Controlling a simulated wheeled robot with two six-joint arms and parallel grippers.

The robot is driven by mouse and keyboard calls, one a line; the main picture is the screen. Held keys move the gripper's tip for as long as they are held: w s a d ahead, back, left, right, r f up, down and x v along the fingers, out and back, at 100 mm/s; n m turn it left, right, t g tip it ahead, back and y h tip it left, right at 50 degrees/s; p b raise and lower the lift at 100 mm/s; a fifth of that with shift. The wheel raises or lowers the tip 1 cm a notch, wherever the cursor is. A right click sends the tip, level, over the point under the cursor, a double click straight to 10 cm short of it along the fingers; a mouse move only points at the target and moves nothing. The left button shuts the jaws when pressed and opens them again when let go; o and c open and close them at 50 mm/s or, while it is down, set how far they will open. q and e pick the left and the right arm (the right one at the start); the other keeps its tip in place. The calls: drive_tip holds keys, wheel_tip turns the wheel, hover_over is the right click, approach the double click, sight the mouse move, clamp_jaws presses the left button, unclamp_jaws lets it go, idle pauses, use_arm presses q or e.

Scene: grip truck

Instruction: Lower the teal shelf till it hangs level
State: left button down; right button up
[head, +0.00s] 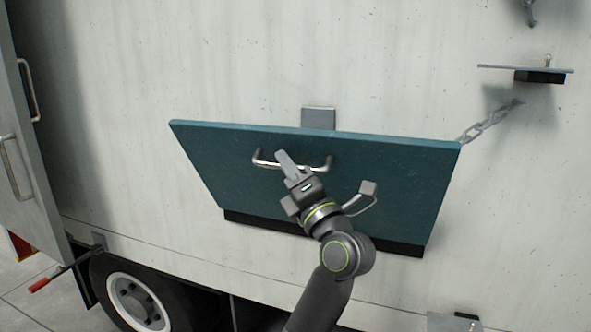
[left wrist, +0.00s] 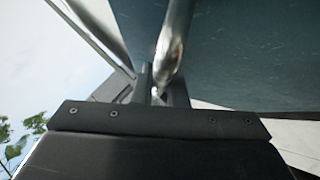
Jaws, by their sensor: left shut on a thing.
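The teal shelf (head: 400,172) is folded up against the truck's side, its top edge leaning a little out from the wall. A black strip (head: 262,222) runs along its bottom edge. A metal bar handle (head: 320,167) sits on its outer face. My left gripper (head: 289,166) is shut on this handle, near its middle. In the left wrist view the handle (left wrist: 176,40) runs down between the fingers, with the teal face (left wrist: 245,50) behind it. A chain (head: 488,124) runs from the shelf's upper right corner to the wall. My right gripper is not in view.
A small ledge (head: 522,69) juts from the wall at upper right. A grey plate (head: 318,118) sits behind the shelf's top edge. A door with handles (head: 15,168) stands at left. A wheel (head: 132,300) and a red-tipped lever (head: 40,285) are at lower left.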

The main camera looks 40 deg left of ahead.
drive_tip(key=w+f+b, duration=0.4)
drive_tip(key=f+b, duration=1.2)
drive_tip(key=b, duration=0.2)
use_arm(q)
drive_tip(key=s+d+f+n+g+y+b, duration=0.1)
drive_tip(key=s+f+n+g+b, duration=0.2)
drive_tip(key=f, duration=0.5)
drive_tip(key=s+d+f+n+g+y+b, duration=0.1)
drive_tip(key=s+f+n+g+b, duration=0.2)
drive_tip(key=f+n+g+b, duration=0.2)
drive_tip(key=s+d+f+n+g+y+b, duration=0.1)
drive_tip(key=s+f+n+g+b, duration=0.3)
drive_tip(key=f+n+g, duration=0.4)
drive_tip(key=shift+d+f+n, duration=0.3)
drive_tip(key=shift+f+n, duration=1.5)
drive_tip(key=shift+n, duration=0.2)
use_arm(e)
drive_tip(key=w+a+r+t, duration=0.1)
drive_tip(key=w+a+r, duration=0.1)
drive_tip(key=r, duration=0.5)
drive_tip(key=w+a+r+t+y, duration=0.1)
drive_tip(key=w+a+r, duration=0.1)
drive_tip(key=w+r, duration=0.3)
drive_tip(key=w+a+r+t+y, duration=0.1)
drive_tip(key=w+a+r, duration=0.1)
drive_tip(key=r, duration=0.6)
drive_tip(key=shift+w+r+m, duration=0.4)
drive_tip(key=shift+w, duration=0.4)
use_arm(q)
drive_tip(key=shift+s, duration=0.1)
